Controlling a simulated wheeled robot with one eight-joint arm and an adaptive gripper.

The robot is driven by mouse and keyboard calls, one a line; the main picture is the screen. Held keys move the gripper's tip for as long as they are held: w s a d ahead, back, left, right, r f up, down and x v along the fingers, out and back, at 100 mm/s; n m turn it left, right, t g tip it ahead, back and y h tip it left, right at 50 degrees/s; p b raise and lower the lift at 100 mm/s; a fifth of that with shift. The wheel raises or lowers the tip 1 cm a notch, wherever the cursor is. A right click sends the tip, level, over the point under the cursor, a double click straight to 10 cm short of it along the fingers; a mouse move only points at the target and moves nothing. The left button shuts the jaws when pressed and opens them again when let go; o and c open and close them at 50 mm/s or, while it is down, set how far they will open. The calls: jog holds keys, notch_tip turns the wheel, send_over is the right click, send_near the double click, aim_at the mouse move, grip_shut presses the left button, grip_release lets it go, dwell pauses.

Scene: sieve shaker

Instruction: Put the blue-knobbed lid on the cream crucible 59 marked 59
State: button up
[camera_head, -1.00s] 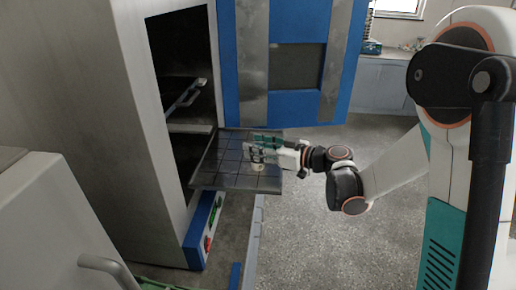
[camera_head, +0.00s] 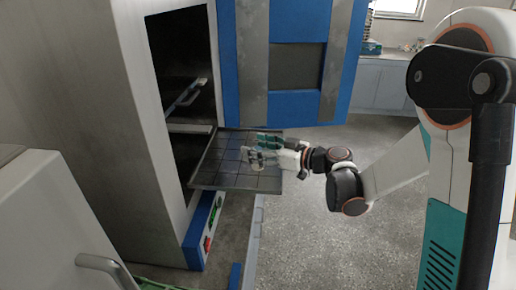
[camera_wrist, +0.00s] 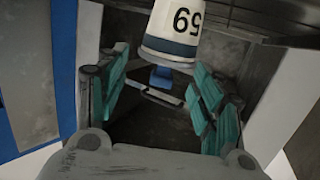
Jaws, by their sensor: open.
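The cream crucible 59 (camera_wrist: 180,22) hangs upside down at the top of the wrist view, its black number inverted, with a dark band near its mouth. A pale lid (camera_wrist: 166,57) with a blue knob (camera_wrist: 160,77) appears to sit against its mouth; the exact seating is unclear. My gripper (camera_wrist: 165,100) is open, its teal pads on both sides of the knob and apart from it. In the head view my gripper (camera_head: 262,152) is over the gridded tray (camera_head: 215,172); the crucible is hard to make out there.
The tray juts from the open grey cabinet (camera_head: 165,130), with a handled shelf (camera_head: 187,97) inside. A blue door (camera_head: 295,98) stands open behind my gripper. Grey floor (camera_head: 320,235) lies free at right. A pale unit with a handle (camera_head: 100,265) is at lower left.

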jog(key=shift+s+d+r, duration=0.1)
jog(key=shift+d+r, duration=0.15)
jog(key=shift+r, duration=0.15)
jog(key=p+v, duration=0.2)
jog(key=v, duration=0.9)
jog(key=shift+s+d, duration=0.15)
jog(key=shift+s, duration=0.1)
